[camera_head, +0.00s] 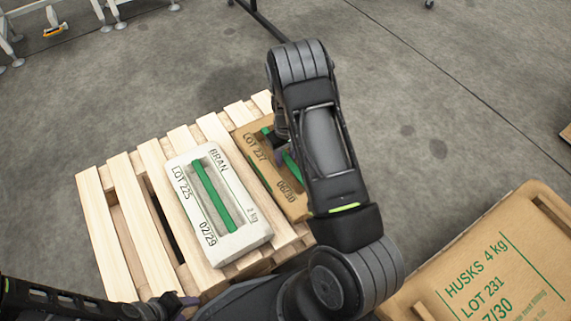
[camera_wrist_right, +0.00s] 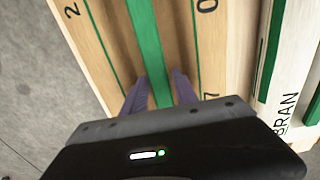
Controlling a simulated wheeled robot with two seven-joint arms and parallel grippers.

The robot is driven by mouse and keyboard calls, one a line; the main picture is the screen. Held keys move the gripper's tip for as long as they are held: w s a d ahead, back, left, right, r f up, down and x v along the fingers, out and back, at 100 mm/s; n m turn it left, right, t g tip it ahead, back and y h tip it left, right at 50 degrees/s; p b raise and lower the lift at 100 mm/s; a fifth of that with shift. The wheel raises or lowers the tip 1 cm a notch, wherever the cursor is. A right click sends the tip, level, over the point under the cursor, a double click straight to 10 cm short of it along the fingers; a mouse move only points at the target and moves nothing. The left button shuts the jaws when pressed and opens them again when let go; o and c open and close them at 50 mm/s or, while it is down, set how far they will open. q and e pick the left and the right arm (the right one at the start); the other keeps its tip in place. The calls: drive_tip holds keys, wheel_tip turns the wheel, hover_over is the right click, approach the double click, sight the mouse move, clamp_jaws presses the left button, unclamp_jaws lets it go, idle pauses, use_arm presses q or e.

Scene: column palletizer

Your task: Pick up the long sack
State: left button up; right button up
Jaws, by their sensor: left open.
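A brown sack (camera_head: 252,150) marked LOT 237 06/30, with a green strap in a lengthwise recess, lies on the pallet, partly hidden by my right arm. It also shows in the right wrist view (camera_wrist_right: 195,52). My right gripper (camera_wrist_right: 160,82) is over it, its two purple fingers apart on either side of the green strap (camera_wrist_right: 146,35); contact is unclear. A white BRAN sack (camera_head: 180,165) with a green strap lies beside it on the left. My left gripper (camera_head: 178,303) is open and empty at the lower left, by the pallet's near edge.
The wooden pallet (camera_head: 126,215) has bare slats left of the white sack. A larger brown HUSKS sack (camera_head: 500,255) lies at the lower right. The grey floor behind is clear, with metal frame legs at the upper left.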

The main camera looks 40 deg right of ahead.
drive_tip(key=shift+f, duration=0.35)
idle(0.3)
clamp_jaws()
idle(1.2)
drive_tip(key=shift+w+r, duration=0.15)
